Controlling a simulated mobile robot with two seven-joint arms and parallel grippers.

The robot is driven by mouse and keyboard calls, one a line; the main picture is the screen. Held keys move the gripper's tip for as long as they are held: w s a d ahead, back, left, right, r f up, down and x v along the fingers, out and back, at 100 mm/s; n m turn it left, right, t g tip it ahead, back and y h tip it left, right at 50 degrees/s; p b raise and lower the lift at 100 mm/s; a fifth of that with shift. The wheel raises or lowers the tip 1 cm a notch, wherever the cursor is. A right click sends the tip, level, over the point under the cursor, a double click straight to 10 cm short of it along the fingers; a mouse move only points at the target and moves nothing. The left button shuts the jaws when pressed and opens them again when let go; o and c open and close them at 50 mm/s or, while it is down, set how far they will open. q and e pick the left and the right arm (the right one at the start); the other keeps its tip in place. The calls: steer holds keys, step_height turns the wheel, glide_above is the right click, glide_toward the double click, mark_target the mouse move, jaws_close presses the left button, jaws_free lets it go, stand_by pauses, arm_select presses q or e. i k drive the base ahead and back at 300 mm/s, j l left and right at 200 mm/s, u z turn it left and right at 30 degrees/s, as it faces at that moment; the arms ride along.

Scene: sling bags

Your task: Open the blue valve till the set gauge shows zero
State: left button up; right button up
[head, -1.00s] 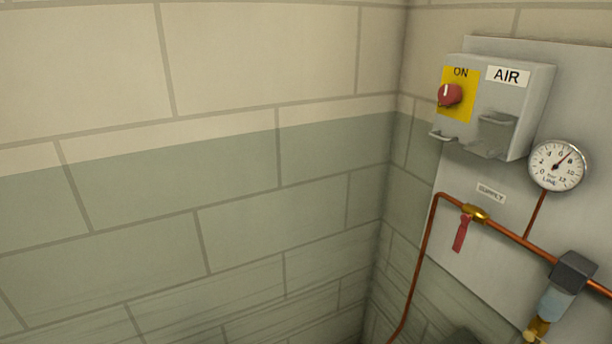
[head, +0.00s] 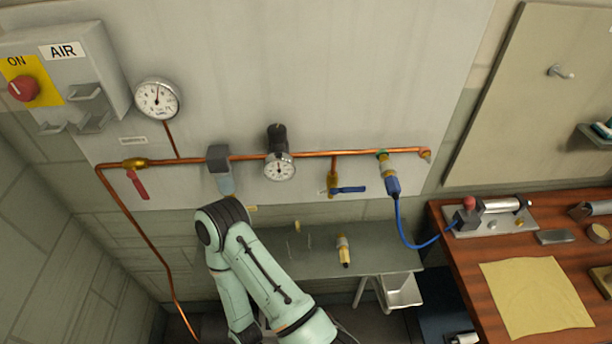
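The blue valve's lever (head: 348,190) lies about horizontal, across a short brass drop (head: 333,180) below the copper pipe. The small gauge (head: 279,168) under the black regulator knob, which I take as the set gauge, is to its left; its needle is too small to read. The larger line gauge (head: 157,98) is at the upper left, its needle pointing about straight up. One of my arms is bent in the lower middle, left of and below the blue valve. Neither gripper shows, and nothing of mine touches the lever.
A red supply lever (head: 137,184) hangs tilted on the left pipe. A blue hose (head: 405,228) runs from the pipe to the wooden bench (head: 460,270) at right. A grey shelf (head: 385,255) below the valve holds a brass fitting (head: 344,250). The wall before the valve is clear.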

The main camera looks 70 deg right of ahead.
mark_target(351, 189)
steer(key=z, duration=0.85)
steer(key=k+z, duration=0.1)
steer(key=z, duration=0.7)
steer(key=k+z, duration=0.1)
steer(key=z, duration=0.75)
